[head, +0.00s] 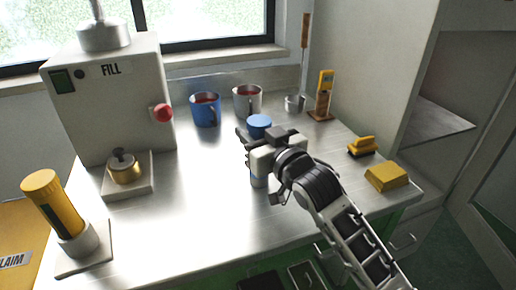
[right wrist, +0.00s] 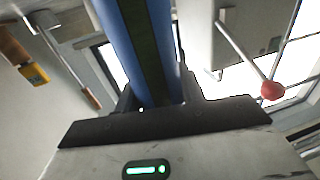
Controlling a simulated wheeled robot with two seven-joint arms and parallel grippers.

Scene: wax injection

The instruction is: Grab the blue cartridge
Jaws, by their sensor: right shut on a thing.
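The blue cartridge has a round blue cap (head: 259,121) that rises above my right gripper (head: 254,140) in the head view. Its body is mostly hidden behind the gripper, with a short piece showing below. In the right wrist view the blue body with a dark lengthwise stripe (right wrist: 140,50) stands between the fingers. My right gripper is shut on the cartridge, which looks upright. I cannot tell whether its lower end touches the table. My left gripper is not in view.
The FILL machine (head: 110,100) with a red knob (head: 162,112) stands at the back left. A yellow cartridge (head: 53,200) stands in a holder at front left. A blue mug (head: 206,110) and a grey mug (head: 247,100) stand behind. Yellow blocks (head: 387,177) lie right. The table's middle (head: 190,185) is clear.

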